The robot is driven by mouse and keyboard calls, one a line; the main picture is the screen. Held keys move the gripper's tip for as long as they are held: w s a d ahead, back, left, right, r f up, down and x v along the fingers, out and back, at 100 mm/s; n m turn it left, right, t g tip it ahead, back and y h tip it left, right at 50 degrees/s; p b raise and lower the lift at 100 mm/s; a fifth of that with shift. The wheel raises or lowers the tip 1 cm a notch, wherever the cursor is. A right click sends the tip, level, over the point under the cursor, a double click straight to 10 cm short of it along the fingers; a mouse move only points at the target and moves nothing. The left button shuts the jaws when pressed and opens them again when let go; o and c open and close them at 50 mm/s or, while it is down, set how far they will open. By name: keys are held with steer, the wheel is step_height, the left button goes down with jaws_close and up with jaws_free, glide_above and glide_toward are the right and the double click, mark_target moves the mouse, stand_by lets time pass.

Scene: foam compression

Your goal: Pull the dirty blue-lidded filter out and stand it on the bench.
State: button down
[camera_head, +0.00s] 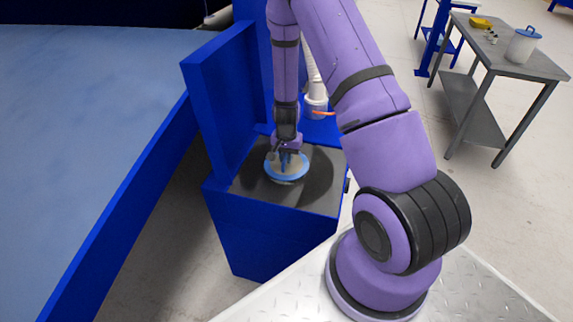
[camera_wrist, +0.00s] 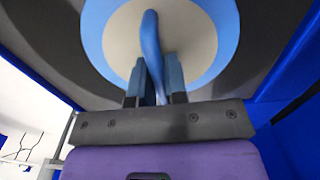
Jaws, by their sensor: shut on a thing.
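The blue-lidded filter (camera_head: 287,168) sits in the dark top of the blue cabinet (camera_head: 265,225). Its blue rim and pale centre show in the head view, and its body below the lid is hidden. In the wrist view the lid (camera_wrist: 205,45) fills the upper middle, with a raised blue handle (camera_wrist: 150,45) across its pale disc. My gripper (camera_head: 288,158) is over the lid from above. In the wrist view its two fingers (camera_wrist: 156,85) are shut on the handle, one on each side.
The cabinet's blue lid panel (camera_head: 222,95) stands open on the left. A large blue-walled bed (camera_head: 80,140) lies left. Floor between cabinet and bench is clear.

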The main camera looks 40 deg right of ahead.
step_height(320, 180, up, 18)
stand_by(1.2)
steer(key=shift+f, duration=0.1)
